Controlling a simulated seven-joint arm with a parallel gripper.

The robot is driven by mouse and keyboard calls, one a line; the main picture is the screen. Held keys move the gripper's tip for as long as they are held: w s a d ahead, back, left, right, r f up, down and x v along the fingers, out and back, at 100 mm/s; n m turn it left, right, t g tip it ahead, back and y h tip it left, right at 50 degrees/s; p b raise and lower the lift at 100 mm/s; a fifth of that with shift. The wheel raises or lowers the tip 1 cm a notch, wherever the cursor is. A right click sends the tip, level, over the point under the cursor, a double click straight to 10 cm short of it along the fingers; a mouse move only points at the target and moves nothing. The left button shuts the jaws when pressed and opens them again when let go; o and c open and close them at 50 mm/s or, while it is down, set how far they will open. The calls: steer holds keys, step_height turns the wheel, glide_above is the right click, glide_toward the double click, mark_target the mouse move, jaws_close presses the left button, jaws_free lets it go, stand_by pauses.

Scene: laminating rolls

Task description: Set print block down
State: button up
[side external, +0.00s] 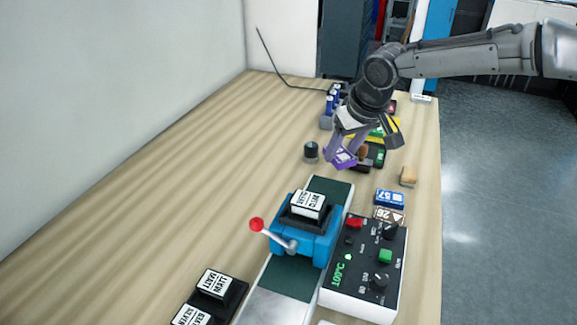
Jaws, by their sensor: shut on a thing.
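My gripper (343,147) hangs above the table toward the back right, pointing down. It is shut on a small purple block (345,159) with a white marking on its face, which I take to be the print block. The block is tilted and appears to be held above the table; the exact gap below it cannot be told. My gripper hides part of the block and some items behind it.
A blue press (305,236) with a red-knobbed lever stands on a green-and-white strip, beside a control box (362,270). Black-based labelled blocks (215,289) lie front left. A dark knob (311,151), blue card (389,197) and wooden block (408,176) lie nearby. The table's left is clear.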

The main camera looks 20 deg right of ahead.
glide_toward(297, 175)
steer(key=shift+w+d+f, duration=0.1)
steer(key=shift+w+f, duration=0.6)
steer(key=shift+w, duration=0.1)
steer(key=shift+x, duration=0.8)
steer(key=shift+w+f, duration=0.15)
steer(key=shift+f, duration=1.15)
steer(key=shift+f, duration=0.15)
steer(key=o, duration=1.3)
steer(key=shift+o, duration=0.2)
